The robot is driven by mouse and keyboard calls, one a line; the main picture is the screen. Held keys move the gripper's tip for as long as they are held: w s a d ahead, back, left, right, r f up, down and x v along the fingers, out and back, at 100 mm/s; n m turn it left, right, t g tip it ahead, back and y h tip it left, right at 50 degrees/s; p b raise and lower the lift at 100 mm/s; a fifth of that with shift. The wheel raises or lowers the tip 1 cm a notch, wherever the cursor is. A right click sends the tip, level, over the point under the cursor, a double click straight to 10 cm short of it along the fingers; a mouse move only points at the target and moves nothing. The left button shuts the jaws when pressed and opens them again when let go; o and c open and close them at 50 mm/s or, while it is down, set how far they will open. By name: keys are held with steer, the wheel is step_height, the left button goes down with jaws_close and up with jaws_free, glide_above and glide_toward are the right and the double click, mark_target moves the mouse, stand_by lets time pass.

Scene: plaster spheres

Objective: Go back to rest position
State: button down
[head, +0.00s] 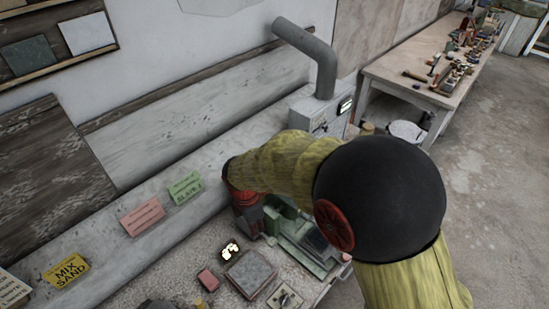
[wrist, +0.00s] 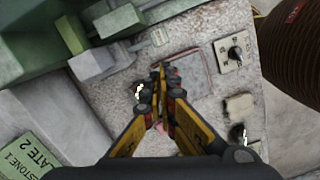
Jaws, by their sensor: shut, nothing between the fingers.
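My gripper (wrist: 163,72) shows in the wrist view with its yellow and black fingers together and nothing between them. Its tips are over the bench top, beside the left edge of a grey square plate (wrist: 192,72) with a pinkish rim. In the head view my arm, in a yellow-green cover with a large black joint, reaches over the bench. I cannot make out the fingers there. The same grey plate (head: 251,274) lies on the bench in that view, left of the arm.
A green machine (head: 306,236) stands close by the arm, partly hidden by it. A reddish block (head: 208,279) and a dial box (head: 285,297) lie by the plate. A grey stove pipe (head: 318,55) rises behind. A tool table (head: 420,70) stands at the back right; open floor is at right.

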steer(key=s+d+r+m+t+b, duration=0.1)
steer(key=s+d+r+m+b, duration=0.1)
steer(key=s+d+r+m, duration=0.3)
steer(key=s+d+r+m+t+b, duration=0.2)
steer(key=s+d+r+m, duration=0.4)
steer(key=d+m, duration=0.4)
steer(key=s+d+r+m+t+y+b, duration=0.1)
steer(key=s+d+r+m+t+b, duration=0.1)
steer(key=s+d+r+m, duration=0.3)
steer(key=d+r+m+b, duration=0.1)
steer(key=d+m, duration=0.2)
steer(key=d, duration=0.3)
steer(key=shift+s+m, duration=0.25)
steer(key=shift+m, duration=0.05)
